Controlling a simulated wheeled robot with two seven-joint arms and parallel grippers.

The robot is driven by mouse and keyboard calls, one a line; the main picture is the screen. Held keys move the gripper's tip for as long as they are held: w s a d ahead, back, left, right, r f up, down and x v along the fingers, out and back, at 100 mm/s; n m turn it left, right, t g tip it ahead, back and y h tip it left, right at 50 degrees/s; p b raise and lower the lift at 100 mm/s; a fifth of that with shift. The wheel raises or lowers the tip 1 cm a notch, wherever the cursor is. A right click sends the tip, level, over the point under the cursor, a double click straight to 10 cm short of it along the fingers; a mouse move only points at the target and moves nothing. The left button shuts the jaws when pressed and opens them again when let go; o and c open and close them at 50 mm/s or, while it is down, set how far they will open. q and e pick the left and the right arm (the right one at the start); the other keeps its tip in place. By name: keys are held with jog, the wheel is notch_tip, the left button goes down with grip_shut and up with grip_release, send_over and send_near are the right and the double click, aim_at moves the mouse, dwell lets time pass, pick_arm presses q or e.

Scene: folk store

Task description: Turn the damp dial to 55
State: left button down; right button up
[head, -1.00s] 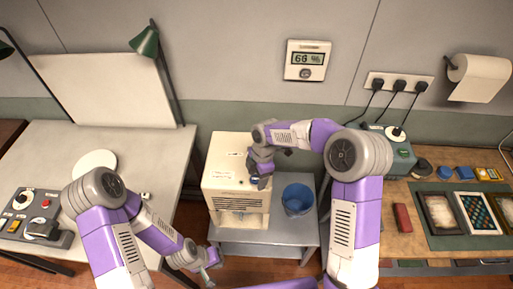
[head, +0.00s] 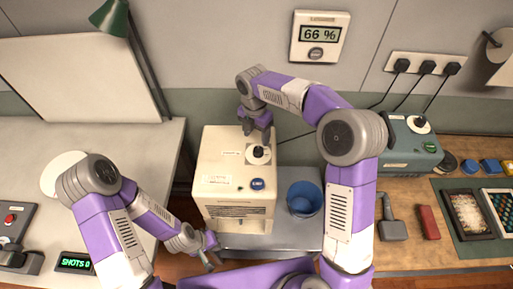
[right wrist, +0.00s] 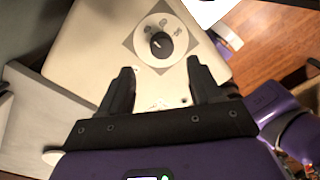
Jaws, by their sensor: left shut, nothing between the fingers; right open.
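The damp dial (head: 258,154) is a black knob on a white round plate, on top of a cream box (head: 225,172). In the right wrist view the dial (right wrist: 160,43) lies ahead of the fingertips, with small marks around it that I cannot read. My right gripper (head: 257,131) is open and empty, above the back of the box beside the dial. It also shows in the right wrist view (right wrist: 163,75), with its fingers apart and clear of the knob. My left gripper (head: 212,259) is shut and empty, low at the front left of the box.
A wall display (head: 320,37) reads 66 %. A blue bucket (head: 304,199) stands right of the box. A green device (head: 408,146) with another dial stands on the right bench. A white table (head: 120,150) is left.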

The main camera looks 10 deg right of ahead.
aim_at(258, 150)
jog(key=shift+s+f, duration=0.15)
jog(key=shift+f, duration=0.35)
jog(key=f, duration=0.3)
jog(key=f+b, duration=0.1)
jog(key=f, duration=0.2)
jog(key=shift+s+d, duration=0.15)
jog(key=shift+s, duration=0.05)
jog(key=c, duration=1)
jog(key=shift+c, duration=0.2)
